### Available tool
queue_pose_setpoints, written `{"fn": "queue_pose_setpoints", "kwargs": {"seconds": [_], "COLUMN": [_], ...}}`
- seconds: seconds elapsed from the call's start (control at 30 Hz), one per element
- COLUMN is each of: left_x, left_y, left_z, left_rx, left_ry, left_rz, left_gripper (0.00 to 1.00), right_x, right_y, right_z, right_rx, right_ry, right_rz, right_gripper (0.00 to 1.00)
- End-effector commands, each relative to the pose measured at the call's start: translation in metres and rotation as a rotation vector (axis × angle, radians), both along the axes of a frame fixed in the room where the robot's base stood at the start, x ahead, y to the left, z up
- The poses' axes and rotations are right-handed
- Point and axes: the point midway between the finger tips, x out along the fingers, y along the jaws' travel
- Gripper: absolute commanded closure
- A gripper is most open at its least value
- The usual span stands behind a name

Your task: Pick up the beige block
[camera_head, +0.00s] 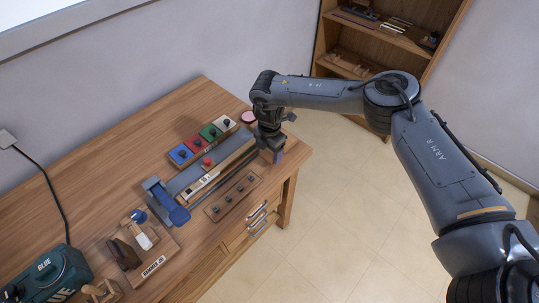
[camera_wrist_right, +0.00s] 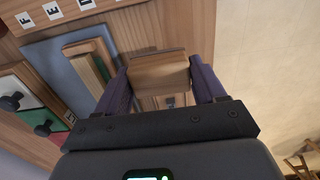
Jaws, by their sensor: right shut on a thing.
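My right gripper (camera_head: 272,150) is over the right end of the wooden desk (camera_head: 110,140), its fingers pointing down. In the right wrist view, its two purple fingers (camera_wrist_right: 158,72) are shut on the beige block (camera_wrist_right: 160,80), one finger on each side. The block has a plain wooden face and a darker upper edge in that view. In the head view the block is mostly hidden by the gripper, and I cannot tell whether it touches the desk. My left gripper is not in view.
A wooden board with several knobs (camera_head: 233,197) lies near the front edge. A blue-grey tool (camera_head: 165,200) lies left of it. A shelf (camera_head: 385,40) stands behind.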

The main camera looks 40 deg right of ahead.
Motion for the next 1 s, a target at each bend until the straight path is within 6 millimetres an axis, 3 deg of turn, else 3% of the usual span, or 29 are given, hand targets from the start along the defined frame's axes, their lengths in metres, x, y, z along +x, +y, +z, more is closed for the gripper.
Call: {"fn": "queue_pose_setpoints", "kwargs": {"seconds": [0.03,0.53,0.73,1.0], "left_x": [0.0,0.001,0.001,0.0], "left_y": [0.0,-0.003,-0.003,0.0], "left_z": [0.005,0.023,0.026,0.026], "left_rx": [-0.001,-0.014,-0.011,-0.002], "left_ry": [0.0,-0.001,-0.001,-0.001], "left_rz": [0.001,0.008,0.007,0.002], "left_gripper": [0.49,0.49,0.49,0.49], "right_x": [0.001,-0.079,-0.095,-0.099], "right_y": [0.0,-0.05,-0.059,-0.062], "right_z": [0.013,0.064,0.074,0.077], "right_rx": [0.001,0.0,0.001,0.0], "right_ry": [-0.004,0.0,0.0,-0.001], "right_rz": [0.0,-0.001,0.0,0.001], "right_gripper": [0.61,0.61,0.61,0.61]}}
